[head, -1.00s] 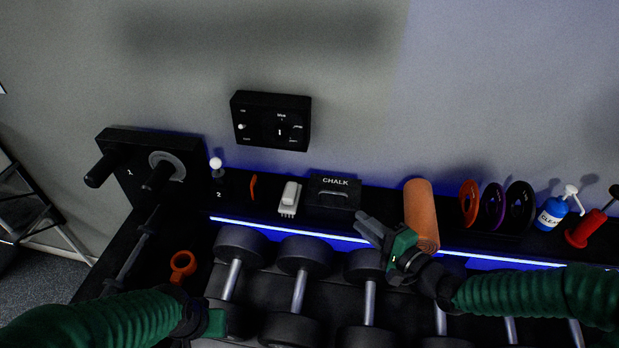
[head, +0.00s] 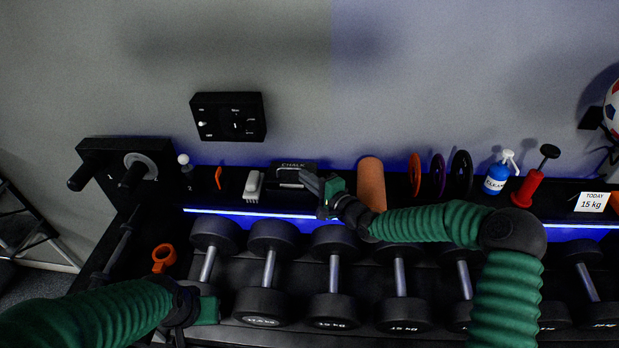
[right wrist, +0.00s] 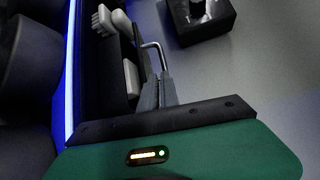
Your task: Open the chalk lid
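The black chalk box with its lid (head: 285,165) lies on the rack's top shelf against the wall. Its label reads CHALK, and a pale bar handle is on its front. In the right wrist view the bent metal handle (right wrist: 152,46) reaches the fingertips. My right gripper (head: 308,182) is at the box's right side; its two narrow fingers (right wrist: 158,92) are close together at the handle. Whether they clasp it or only lie beside it is unclear. My left gripper (head: 206,309) is low at the left, away from the box; its fingers are not clear.
A white brush (head: 254,186) lies left of the box, and an orange roller (head: 371,184) stands close to its right. Discs, a spray bottle (head: 497,172) and a red pump are farther right. Dumbbells (head: 334,242) fill the rack below. A black panel (head: 229,116) hangs above.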

